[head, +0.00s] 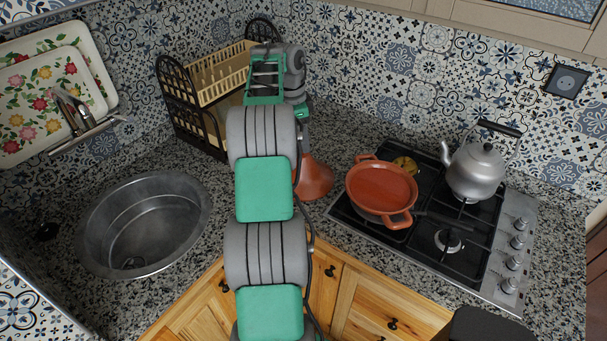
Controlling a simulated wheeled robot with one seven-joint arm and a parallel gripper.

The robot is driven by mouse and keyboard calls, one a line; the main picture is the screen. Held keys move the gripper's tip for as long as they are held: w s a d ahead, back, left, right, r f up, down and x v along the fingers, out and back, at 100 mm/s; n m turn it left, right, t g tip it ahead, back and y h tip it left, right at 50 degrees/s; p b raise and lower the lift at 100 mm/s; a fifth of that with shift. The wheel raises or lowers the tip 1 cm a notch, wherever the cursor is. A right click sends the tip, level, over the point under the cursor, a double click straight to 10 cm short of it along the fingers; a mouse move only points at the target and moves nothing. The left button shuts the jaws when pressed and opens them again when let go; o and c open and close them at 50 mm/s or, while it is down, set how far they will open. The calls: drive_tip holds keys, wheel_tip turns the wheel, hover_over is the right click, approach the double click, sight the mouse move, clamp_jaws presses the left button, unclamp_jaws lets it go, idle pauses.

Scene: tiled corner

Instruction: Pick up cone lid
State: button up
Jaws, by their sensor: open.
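The terracotta cone lid (316,179) stands on the granite counter in the corner, left of the stove. Its left side and tip are partly hidden behind my arm. My gripper (303,138) is open and points down at the top of the cone lid. My arm hides most of the fingers, so I cannot tell whether they are around the tip or just above it. A round terracotta dish (381,187) with two handles sits on the stove, right of the lid.
A dish rack (205,85) stands behind my arm at the back left. A round sink (145,222) is at the left, under a faucet (80,120). The gas stove (470,255) at the right holds a metal kettle (475,172). Patterned tile walls close the back.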

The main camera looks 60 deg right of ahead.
sight(304, 164)
drive_tip(key=f, duration=0.4)
drive_tip(key=shift+s+f, duration=0.2)
drive_tip(key=shift+s, duration=0.15)
drive_tip(key=shift+a, duration=0.15)
clamp_jaws()
idle(0.4)
